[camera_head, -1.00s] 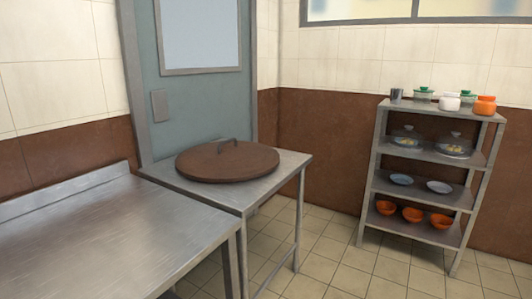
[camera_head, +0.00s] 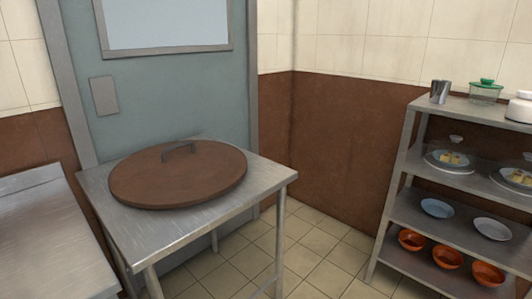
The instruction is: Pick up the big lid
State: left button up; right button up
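The big lid (camera_head: 178,181) is a wide, round, brown disc with a dark bar handle (camera_head: 179,151) standing up near its middle. It lies flat on a small metal table (camera_head: 180,230) in front of the blue-grey door. The lid covers most of the tabletop, and its left and back edges come close to the table's edges. Neither of my grippers shows in the head view.
A larger metal counter (camera_head: 48,240) stands at the left, beside the small table. A metal shelf rack (camera_head: 400,190) with bowls, plates and jars stands at the right. Tiled floor (camera_head: 310,250) is clear between table and rack. A door (camera_head: 160,95) is behind the table.

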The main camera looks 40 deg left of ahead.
aim_at(181, 174)
jog(key=i+u, duration=0.3)
jog(key=i, duration=0.15)
jog(key=i+l+u, duration=0.3)
jog(key=i+u, duration=0.15)
jog(key=u, duration=0.25)
jog(key=i+l+u, duration=0.15)
jog(key=u, duration=0.25)
jog(key=i+l+u, duration=0.15)
jog(key=u, duration=0.25)
jog(key=i+l+u, duration=0.15)
jog(key=u, duration=0.25)
jog(key=i+l+u, duration=0.1)
jog(key=l+u, duration=0.15)
jog(key=u, duration=0.15)
